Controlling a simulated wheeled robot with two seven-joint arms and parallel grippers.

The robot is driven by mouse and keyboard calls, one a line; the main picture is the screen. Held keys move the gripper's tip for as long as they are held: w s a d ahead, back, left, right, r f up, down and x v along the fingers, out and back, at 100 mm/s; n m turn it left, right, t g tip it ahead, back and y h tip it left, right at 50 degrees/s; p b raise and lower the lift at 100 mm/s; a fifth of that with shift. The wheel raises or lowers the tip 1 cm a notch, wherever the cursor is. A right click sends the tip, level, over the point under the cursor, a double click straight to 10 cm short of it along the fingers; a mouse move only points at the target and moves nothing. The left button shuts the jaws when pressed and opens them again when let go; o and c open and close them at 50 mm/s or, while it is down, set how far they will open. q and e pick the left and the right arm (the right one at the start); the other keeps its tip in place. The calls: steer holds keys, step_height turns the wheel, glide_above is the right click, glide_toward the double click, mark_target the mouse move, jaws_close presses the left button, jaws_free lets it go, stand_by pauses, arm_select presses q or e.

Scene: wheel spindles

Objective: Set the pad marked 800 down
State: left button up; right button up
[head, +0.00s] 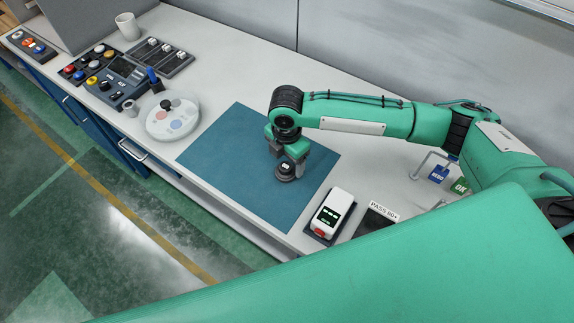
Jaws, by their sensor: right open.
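A dark round pad (284,174) with a small white label sits on the blue mat (232,135), toward its right side. The label is too small to read. My right gripper (287,163) points down right at the pad, with its fingers open around or just above the pad's top. I cannot tell whether a finger still touches it. My left gripper is not in view.
A white device (333,210) with a dark screen stands by the mat's right edge, near a "PASS 80+" sign (384,211). A round white tray (170,116) stands left of the mat, with button panels beyond. Most of the mat is clear.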

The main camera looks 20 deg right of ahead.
mark_target(287, 165)
step_height(287, 165, up, 9)
steer(key=b, duration=0.1)
steer(key=shift+b, duration=0.35)
steer(key=shift+f, duration=0.2)
